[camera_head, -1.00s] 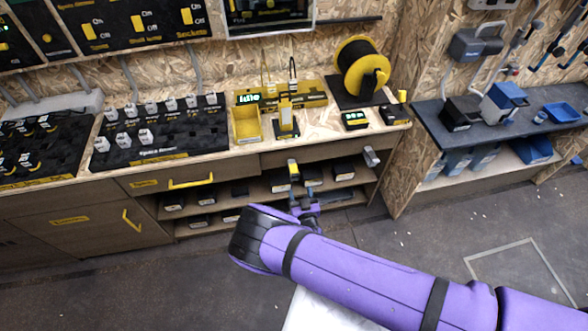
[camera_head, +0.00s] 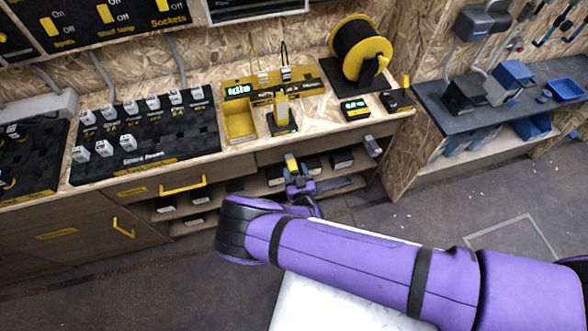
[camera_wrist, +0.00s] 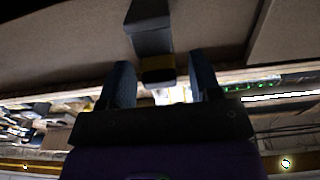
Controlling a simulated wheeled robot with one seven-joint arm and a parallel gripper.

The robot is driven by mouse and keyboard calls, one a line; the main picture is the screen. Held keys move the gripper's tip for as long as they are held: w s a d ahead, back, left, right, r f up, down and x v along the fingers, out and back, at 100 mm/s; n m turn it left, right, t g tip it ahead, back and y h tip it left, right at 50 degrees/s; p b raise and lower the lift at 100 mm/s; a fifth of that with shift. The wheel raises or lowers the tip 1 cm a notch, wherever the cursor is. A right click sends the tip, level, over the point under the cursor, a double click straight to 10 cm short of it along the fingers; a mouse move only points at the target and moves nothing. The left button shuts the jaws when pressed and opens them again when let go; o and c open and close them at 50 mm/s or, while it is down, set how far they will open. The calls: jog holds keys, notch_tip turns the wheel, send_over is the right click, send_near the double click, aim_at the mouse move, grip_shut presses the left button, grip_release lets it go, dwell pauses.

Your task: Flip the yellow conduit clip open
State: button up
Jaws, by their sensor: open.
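The conduit clip (camera_head: 291,161) is a small grey and yellow block on the front edge of the bench. In the wrist view it shows as a grey bar (camera_wrist: 150,38) with a yellow band and dark end, hanging down from the top of the picture. My gripper (camera_head: 299,183) is just below and in front of the clip in the head view. In the wrist view my gripper (camera_wrist: 162,72) has its two blue fingers apart, one on each side of the clip's yellow end. I see a gap on both sides. Whether the clip is open or shut, I cannot tell.
The bench top holds a yellow tray (camera_head: 240,127), a black board with switches (camera_head: 150,130) and a cable reel (camera_head: 362,50). Below is a shelf with dark boxes (camera_head: 163,206).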

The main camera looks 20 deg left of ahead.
aim_at(294, 169)
jog(key=shift+c, duration=0.4)
jog(key=c, duration=0.8)
jog(key=shift+c, duration=0.2)
jog(key=shift+r, duration=0.1)
jog(key=shift+w+a+r+g+h, duration=0.1)
jog(key=shift+w+r+g+h, duration=0.1)
jog(key=shift+r+g+h, duration=0.55)
jog(key=g, duration=0.1)
jog(key=r+g+h, duration=0.1)
jog(key=w+g+h, duration=0.1)
jog(key=shift+a+r+g, duration=0.2)
jog(key=shift+a+g, duration=0.05)
jog(key=shift+g, duration=0.1)
jog(key=g+h, duration=0.1)
jog(key=w+a+r+g+h, duration=0.1)
jog(key=g, duration=0.1)
jog(key=shift+w+r, duration=0.1)
jog(key=shift+w+a+r+g+h, duration=0.1)
jog(key=shift+w+g+h, duration=0.1)
jog(key=shift+g+h, duration=0.3)
jog(key=shift+w+a+r+g+h, duration=0.1)
jog(key=shift+w+g+h, duration=0.1)
jog(key=shift+g, duration=0.5)
